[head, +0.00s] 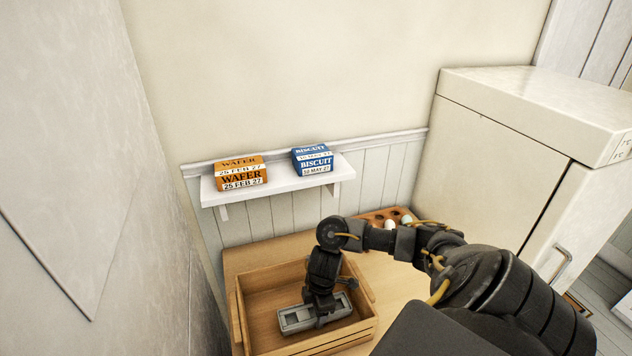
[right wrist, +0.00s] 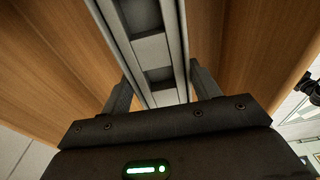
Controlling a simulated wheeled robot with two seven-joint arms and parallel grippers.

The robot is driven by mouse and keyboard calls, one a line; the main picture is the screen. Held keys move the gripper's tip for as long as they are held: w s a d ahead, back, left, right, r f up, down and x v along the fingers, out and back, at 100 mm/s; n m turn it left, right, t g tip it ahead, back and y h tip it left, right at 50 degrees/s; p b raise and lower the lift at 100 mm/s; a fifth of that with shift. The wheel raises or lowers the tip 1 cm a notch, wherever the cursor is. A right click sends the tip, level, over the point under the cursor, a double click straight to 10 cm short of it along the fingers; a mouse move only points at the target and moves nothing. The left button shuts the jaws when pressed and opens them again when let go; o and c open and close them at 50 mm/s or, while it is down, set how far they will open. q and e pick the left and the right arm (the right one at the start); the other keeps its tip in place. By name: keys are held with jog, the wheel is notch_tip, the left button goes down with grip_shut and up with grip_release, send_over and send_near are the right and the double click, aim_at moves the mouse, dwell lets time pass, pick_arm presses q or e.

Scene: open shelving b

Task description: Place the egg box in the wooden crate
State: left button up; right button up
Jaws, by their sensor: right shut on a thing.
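The wooden crate (head: 243,313) stands on the wooden table, its open top facing up. A grey box with openings in its top, which I take for the egg box (head: 296,319), is inside the crate's outline, low down. Whether it touches the crate floor I cannot tell. My right gripper (head: 320,308) points down into the crate and is shut on the grey box, hiding part of it. In the right wrist view the grey box (right wrist: 145,45) runs between the two fingers, with wood on both sides. My left gripper is not in view.
A brown holder (head: 376,217) with round holes and pale eggs is on the table behind my right arm. A white wall shelf (head: 281,183) bears an orange wafer box (head: 241,175) and a blue biscuit box (head: 313,161). A white cabinet (head: 500,160) stands at the right.

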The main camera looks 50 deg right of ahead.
jog(key=shift+f, duration=1.6)
jog(key=shift+f, duration=0.1)
jog(key=o, duration=1)
jog(key=shift+c, duration=0.2)
jog(key=shift+s+d+r+p, duration=0.15)
jog(key=shift+r+p, duration=0.3)
jog(key=shift+r, duration=1.6)
jog(key=shift+s+d+r+p, duration=0.1)
jog(key=shift+d+r+p, duration=0.25)
jog(key=shift+r, duration=1.65)
jog(key=shift+s+d+r+p, duration=0.1)
jog(key=shift+r+p, duration=0.45)
jog(key=shift+r, duration=1.5)
